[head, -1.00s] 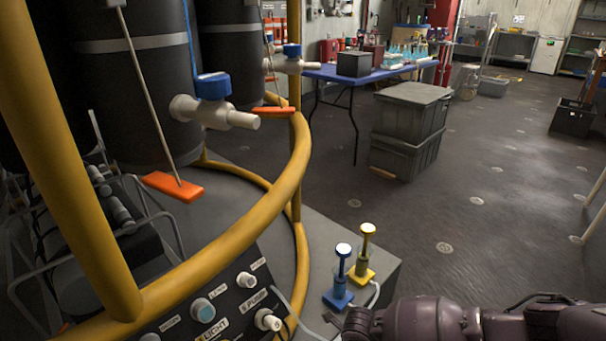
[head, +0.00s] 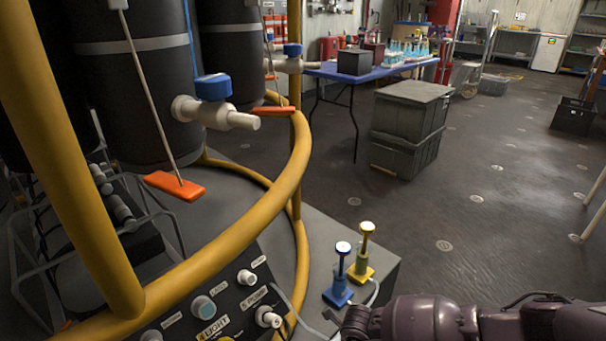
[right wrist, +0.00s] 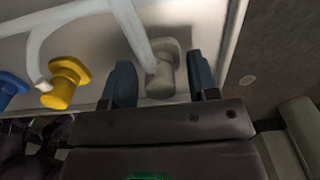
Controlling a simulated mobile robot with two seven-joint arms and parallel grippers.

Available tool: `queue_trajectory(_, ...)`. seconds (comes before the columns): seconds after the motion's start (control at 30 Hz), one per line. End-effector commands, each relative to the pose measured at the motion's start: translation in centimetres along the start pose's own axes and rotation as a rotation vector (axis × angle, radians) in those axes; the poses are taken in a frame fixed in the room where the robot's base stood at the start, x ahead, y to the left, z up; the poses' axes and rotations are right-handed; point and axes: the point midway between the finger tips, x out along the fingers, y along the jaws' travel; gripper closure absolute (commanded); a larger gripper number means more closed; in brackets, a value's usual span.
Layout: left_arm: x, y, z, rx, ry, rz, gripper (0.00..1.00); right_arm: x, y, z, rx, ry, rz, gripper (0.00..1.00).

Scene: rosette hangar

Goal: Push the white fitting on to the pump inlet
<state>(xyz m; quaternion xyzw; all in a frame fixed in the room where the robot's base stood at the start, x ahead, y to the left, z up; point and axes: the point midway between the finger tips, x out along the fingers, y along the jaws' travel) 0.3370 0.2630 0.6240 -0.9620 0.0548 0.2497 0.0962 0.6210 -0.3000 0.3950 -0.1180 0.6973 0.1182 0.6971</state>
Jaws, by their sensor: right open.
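A pale grey-white fitting (right wrist: 165,78) with a white hose running up from it is on the light deck in the right wrist view. My right gripper (right wrist: 160,62) is open, with one dark blue finger on each side of this fitting; contact cannot be made out. A yellow pump (head: 366,255) and a blue pump (head: 341,275) stand side by side on the grey deck. The yellow pump (right wrist: 65,85) and part of the blue pump (right wrist: 8,90) also show in the right wrist view. Which part is the pump inlet is unclear. My left gripper is out of view.
A yellow tubular rail (head: 250,210) curves around the left side, above a control panel (head: 225,305) with knobs. A black cylinder with a blue-handled valve (head: 213,88) and an orange pull handle (head: 175,186) stand behind it. Open floor (head: 480,240) lies to the right.

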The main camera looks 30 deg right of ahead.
Motion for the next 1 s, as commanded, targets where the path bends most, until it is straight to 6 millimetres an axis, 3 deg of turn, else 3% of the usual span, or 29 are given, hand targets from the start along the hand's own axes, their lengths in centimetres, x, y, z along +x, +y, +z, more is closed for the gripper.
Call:
queue_trajectory(0.33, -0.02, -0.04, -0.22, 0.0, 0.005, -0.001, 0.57, 0.0, 0.01, -0.01, 0.0, 0.0, 0.0, 0.46)
queue_trajectory(0.7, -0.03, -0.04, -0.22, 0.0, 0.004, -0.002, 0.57, -0.01, -0.02, 0.0, 0.0, 0.0, 0.0, 1.0)
queue_trajectory(1.0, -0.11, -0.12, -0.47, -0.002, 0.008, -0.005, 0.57, -0.37, -0.05, 0.08, 0.0, -0.002, -0.001, 1.0)
